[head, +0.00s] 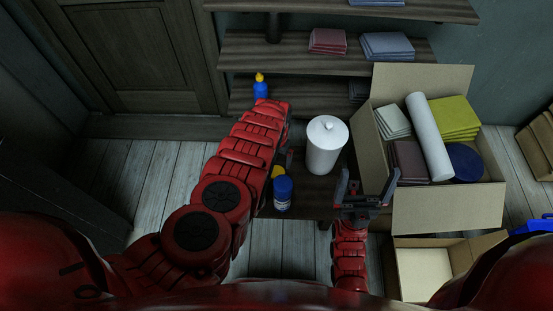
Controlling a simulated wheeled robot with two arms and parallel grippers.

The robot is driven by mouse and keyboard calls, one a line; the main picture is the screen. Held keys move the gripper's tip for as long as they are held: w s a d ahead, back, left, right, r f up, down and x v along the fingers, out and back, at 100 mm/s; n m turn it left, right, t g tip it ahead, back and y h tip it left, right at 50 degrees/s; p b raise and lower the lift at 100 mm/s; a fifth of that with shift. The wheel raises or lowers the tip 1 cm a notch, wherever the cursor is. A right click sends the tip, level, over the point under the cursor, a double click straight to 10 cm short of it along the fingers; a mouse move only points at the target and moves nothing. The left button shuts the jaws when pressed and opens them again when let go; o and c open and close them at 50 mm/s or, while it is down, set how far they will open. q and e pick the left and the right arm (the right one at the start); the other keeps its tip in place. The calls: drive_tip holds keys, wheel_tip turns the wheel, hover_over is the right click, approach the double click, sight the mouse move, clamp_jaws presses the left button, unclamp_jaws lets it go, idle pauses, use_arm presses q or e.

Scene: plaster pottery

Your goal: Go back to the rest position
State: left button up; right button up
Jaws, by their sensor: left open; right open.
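My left arm reaches forward from the left and bends down near the table. Its gripper (289,158) is mostly hidden behind the arm's red links, with only a small part showing left of the white lidded canister (325,148). It is open. My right gripper (364,192) is open and empty, its dark fingers spread apart, at the right side of the small dark table (310,193). It is in front of the large cardboard box and right of the canister. A blue jar (283,194) stands on the table between the two arms.
A large open cardboard box (448,207) at right holds folded cloths and a white roll (429,137). A smaller box (425,272) is below it. Shelves (290,55) carry folded cloths. A blue bottle with yellow cap (260,88) stands behind my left arm. The left floor is clear.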

use_arm(q)
drive_tip(key=shift+r, duration=0.35)
